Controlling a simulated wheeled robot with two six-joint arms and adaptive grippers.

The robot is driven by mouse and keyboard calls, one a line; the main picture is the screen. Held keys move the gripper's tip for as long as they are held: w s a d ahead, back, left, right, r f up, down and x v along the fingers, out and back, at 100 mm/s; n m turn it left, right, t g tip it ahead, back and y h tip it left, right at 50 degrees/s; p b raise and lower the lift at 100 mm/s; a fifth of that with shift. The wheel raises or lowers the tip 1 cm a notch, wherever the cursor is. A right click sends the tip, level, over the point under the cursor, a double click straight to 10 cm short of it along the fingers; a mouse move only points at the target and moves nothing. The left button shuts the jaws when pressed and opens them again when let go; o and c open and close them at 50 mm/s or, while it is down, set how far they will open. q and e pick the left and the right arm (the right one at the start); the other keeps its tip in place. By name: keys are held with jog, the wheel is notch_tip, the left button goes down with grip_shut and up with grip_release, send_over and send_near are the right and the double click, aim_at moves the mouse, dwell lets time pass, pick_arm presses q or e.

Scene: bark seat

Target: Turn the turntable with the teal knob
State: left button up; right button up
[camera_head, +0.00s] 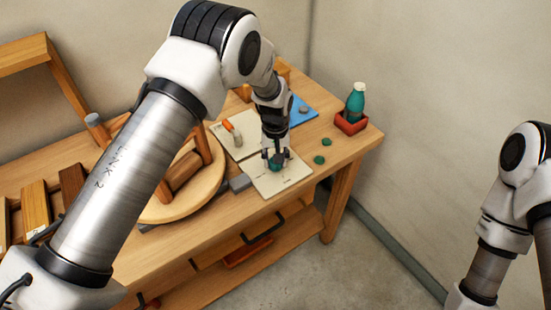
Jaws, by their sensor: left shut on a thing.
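The turntable is a round wooden disc (205,188) on the bench, partly hidden behind my left arm. A wooden block frame stands on it. My left gripper (277,157) points down over a pale card (290,182) to the right of the disc. It is shut on a small dark teal thing (277,162), mostly hidden by the fingers. I cannot tell whether this is the teal knob, and no knob shows clearly on the disc. My right arm is at the right edge, and its gripper is out of view.
Two small teal pieces (319,159) lie right of the card. A teal bottle (356,100) stands in a red holder (350,123) at the bench's right end. A grey block (240,183) sits between disc and card. A blue sheet (302,112) lies behind.

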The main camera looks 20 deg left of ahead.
pick_arm(q)
jog(key=m, duration=0.5)
jog(key=shift+s+f+m, duration=0.1)
jog(key=shift+f+m, duration=0.05)
jog(key=shift+m, duration=0.15)
jog(key=m, duration=0.5)
jog(key=shift+p, duration=0.35)
jog(key=m, duration=0.5)
jog(key=shift+m+p, duration=0.35)
jog(key=shift+m, duration=0.05)
jog(key=m, duration=0.5)
jog(key=shift+m+p, duration=0.35)
jog(key=shift+m, duration=0.05)
jog(key=o, duration=1.1)
jog(key=shift+o, duration=0.2)
jog(key=shift+d, duration=0.1)
